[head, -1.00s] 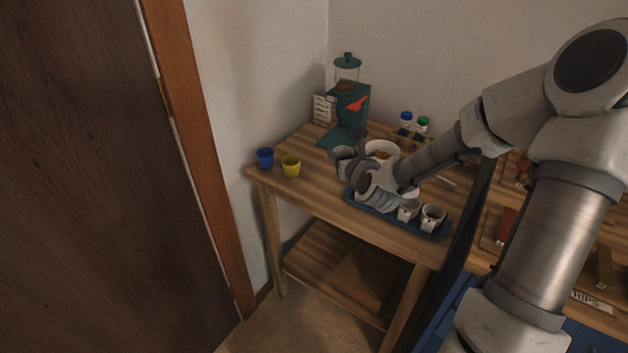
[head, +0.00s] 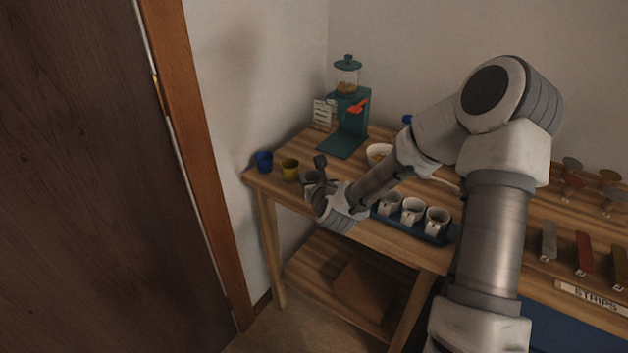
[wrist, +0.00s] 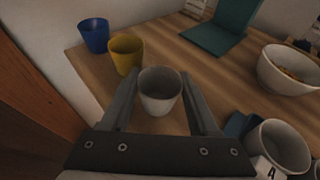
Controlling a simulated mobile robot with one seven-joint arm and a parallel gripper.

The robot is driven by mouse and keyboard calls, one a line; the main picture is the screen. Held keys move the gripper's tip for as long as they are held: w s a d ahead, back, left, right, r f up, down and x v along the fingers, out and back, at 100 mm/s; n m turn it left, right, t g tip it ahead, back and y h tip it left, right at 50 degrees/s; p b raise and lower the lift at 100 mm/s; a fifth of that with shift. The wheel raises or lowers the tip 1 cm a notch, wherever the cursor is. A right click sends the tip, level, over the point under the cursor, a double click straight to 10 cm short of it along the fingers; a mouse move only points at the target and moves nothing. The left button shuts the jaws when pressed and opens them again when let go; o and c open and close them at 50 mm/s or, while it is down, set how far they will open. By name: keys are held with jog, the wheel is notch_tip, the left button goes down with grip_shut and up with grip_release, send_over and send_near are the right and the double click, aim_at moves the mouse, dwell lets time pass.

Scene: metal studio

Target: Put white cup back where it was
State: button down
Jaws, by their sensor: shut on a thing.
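The white cup (wrist: 160,95), which looks greyish in this light, is between the two fingers of my gripper (wrist: 158,80) in the wrist view. My gripper is shut on it, and the cup looks upright. In the head view my gripper (head: 316,180) is at the table's front left, just right of the yellow cup, and partly hides the white cup. The yellow cup (head: 290,169) and the blue cup (head: 264,161) stand in a row to its left. I cannot tell whether the held cup touches the table.
A blue tray (head: 440,240) with three white tagged cups stands right of my gripper. A white bowl (wrist: 290,72) with food in it stands behind. A green dispenser (head: 352,112) stands at the back. The wood table (head: 285,190) ends close to the held cup.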

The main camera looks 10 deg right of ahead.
jog(key=shift+f, duration=0.1)
jog(key=shift+c, duration=0.7)
grip_release()
jog(key=shift+s+r, duration=0.2)
jog(key=shift+r, duration=0.15)
jog(key=p+v, duration=0.3)
jog(key=v, duration=0.8)
jog(key=shift+s, duration=0.35)
